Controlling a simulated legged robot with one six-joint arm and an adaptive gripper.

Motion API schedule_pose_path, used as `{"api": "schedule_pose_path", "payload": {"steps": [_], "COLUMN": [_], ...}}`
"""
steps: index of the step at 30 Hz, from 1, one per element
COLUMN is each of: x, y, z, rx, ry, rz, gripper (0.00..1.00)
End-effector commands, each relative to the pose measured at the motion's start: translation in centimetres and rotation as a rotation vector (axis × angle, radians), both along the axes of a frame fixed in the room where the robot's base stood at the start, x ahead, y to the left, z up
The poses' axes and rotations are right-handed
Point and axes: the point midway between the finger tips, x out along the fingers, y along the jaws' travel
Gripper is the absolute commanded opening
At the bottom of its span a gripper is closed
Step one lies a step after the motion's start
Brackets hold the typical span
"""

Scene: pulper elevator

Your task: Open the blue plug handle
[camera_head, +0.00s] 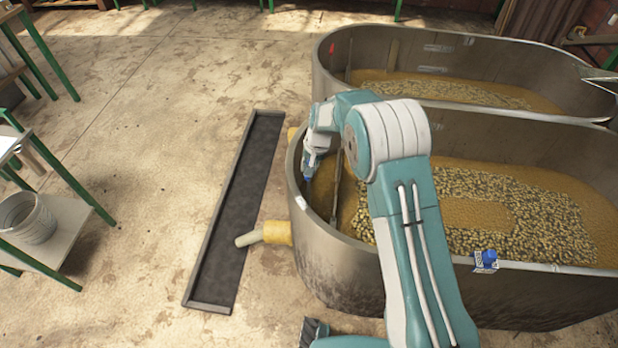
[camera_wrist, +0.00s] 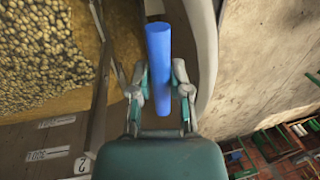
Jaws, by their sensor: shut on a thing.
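The blue plug handle (camera_wrist: 158,50) is a smooth blue cylinder inside the near tank, close to its wall. In the wrist view it lies lengthwise between the two fingers of my gripper (camera_wrist: 160,85), which is shut on it. In the head view my gripper (camera_head: 311,160) reaches down just inside the left end of the near tank (camera_head: 335,262). The plug's lower part is hidden.
The near tank holds yellowish liquid with floating beans (camera_head: 470,200). A second tank (camera_head: 335,60) stands behind it. A blue-topped item (camera_head: 486,260) sits on the near rim. A yellow outlet pipe (camera_head: 275,233) points at a dark floor channel (camera_head: 235,210). A bucket (camera_head: 28,218) is at left.

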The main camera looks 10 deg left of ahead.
Motion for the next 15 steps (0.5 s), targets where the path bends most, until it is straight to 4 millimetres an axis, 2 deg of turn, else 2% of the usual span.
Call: {"api": "schedule_pose_path", "payload": {"steps": [1,3,12,13,14,15], "x": [0.13,0.1,0.11,0.12,0.11,0.1], "y": [0.22,0.22,0.27,0.28,0.28,0.29], "z": [1.03,1.54,1.71,1.71,1.7,1.68], "rx": [0.004,0.003,0.003,0.003,0.003,0.002], "ry": [-0.007,-0.006,-0.006,-0.006,-0.006,-0.006], "rz": [0.002,0.002,0.002,0.002,0.002,0.002], "gripper": [0.0,0.0,0.0,0.28,0.39,0.39]}}
